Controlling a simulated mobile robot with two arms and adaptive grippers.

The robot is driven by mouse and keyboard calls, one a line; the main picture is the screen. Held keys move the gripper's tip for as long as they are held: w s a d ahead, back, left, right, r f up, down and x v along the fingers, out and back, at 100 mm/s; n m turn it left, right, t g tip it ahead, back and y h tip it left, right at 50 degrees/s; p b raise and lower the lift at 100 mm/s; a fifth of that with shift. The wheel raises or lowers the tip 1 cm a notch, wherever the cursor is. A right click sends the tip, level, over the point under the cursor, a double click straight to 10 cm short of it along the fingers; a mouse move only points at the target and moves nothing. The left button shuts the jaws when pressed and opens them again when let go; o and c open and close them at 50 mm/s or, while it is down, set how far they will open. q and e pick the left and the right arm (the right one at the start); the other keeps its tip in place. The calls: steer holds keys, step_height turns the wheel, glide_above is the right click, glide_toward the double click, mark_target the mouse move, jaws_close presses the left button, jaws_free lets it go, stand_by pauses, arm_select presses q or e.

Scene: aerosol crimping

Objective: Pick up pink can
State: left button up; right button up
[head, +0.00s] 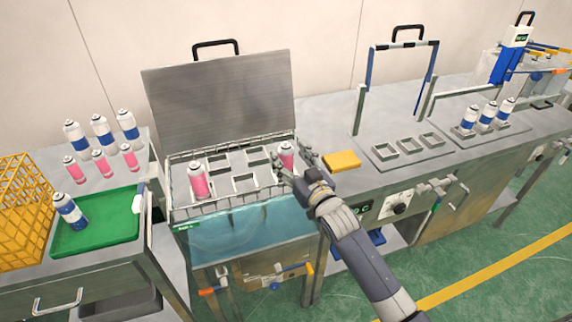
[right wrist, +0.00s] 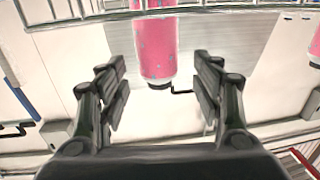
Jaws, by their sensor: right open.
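A pink can (head: 287,158) with a white top stands at the right end of the wire basket (head: 240,200) over the water bath. My right gripper (head: 292,168) is open at this can, which it partly covers. In the right wrist view the pink can (right wrist: 157,45), speckled with grey spots, lies ahead between the two spread fingers (right wrist: 161,88), with gaps on both sides. A second pink can (head: 198,182) stands at the basket's left. Three more pink cans (head: 102,165) stand on the left table. My left gripper is not in view.
The bath's raised metal lid (head: 220,100) stands behind the basket. A yellow block (head: 342,161) lies right of the gripper. Blue-white cans (head: 486,116) stand farther right. A green tray (head: 105,225) with one can and a yellow crate (head: 25,210) are at left.

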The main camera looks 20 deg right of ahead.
steer(key=shift+w+a, duration=0.2)
steer(key=shift+w, duration=1.45)
jaws_close()
